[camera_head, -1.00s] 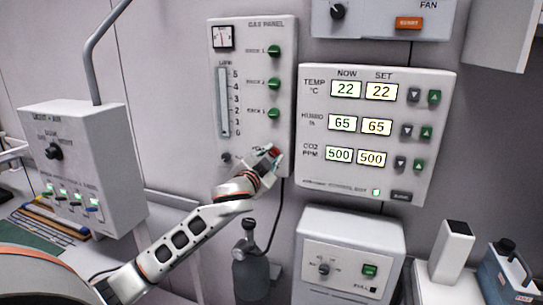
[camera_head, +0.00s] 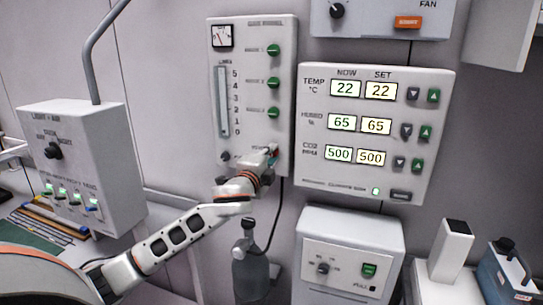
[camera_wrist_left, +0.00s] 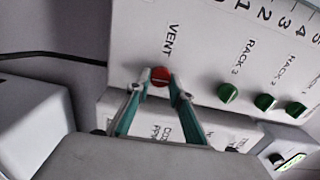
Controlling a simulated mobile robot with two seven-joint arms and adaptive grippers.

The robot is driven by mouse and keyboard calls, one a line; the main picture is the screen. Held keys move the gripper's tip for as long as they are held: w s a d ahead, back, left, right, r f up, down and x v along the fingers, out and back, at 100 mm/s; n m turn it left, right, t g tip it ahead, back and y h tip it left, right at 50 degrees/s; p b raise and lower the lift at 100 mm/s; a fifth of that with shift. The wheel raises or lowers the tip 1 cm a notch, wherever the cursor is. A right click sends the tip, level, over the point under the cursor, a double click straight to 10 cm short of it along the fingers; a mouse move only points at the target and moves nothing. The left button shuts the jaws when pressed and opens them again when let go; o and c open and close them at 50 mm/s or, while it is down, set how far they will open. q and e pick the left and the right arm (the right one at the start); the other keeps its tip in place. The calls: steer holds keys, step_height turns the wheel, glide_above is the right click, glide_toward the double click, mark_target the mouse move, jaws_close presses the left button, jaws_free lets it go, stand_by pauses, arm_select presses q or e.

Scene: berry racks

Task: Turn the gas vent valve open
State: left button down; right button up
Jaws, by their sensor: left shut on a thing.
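The gas panel (camera_head: 244,52) hangs on the wall in the head view, with a gauge, a flow tube and several green knobs. Its red vent valve knob (camera_wrist_left: 160,75) sits beside the word VENT in the left wrist view. A light line crosses the knob, roughly level in that picture. My left gripper (camera_head: 271,156) is at the panel's lower right corner and mostly covers the knob in the head view. In the wrist view its two fingers (camera_wrist_left: 160,82) are shut on the knob, one on each side. My right gripper is not in view.
Green rack knobs (camera_wrist_left: 228,93) stand beside the vent knob. The climate control box (camera_head: 314,178) is close right of my gripper. A grey gas bottle (camera_head: 250,272) with a hose stands below. A light box (camera_head: 110,150) is at the left.

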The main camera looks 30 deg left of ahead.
arm_select(q)
steer(key=shift+m, duration=0.3)
stand_by(0.4)
steer(key=c, duration=1.8)
jaws_free()
steer(key=v, duration=1.2)
steer(key=shift+s, duration=0.1)
steer(key=shift+f, duration=0.1)
